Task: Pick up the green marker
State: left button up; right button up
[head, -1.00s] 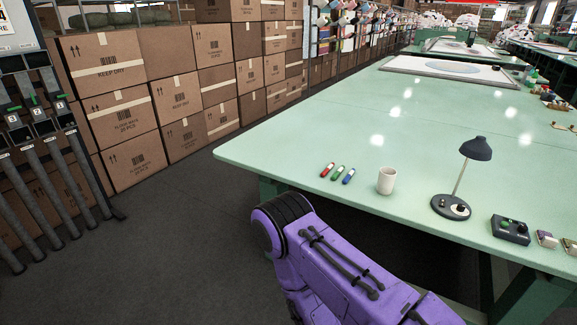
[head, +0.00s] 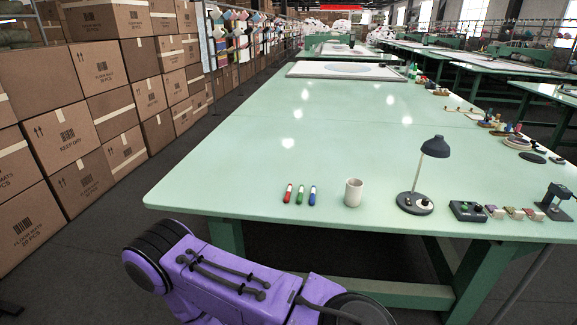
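The green marker (head: 300,195) lies on the pale green table (head: 240,165) near its front edge. It is the middle one of three markers, between a red marker (head: 288,193) on its left and a blue marker (head: 312,196) on its right. The markers are close together but apart. A purple arm link of mine shows at the bottom, below the table's front edge. Neither of my grippers is in the picture.
A dark desk lamp (head: 417,203) and a small control box (head: 467,211) stand farther right. The tabletop behind the markers is clear. Stacked cardboard boxes (head: 60,140) line the left side.

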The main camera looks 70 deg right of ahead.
aim_at(301, 196)
jog(key=z, duration=0.35)
jog(key=i, duration=0.8)
jog(key=z, duration=0.65)
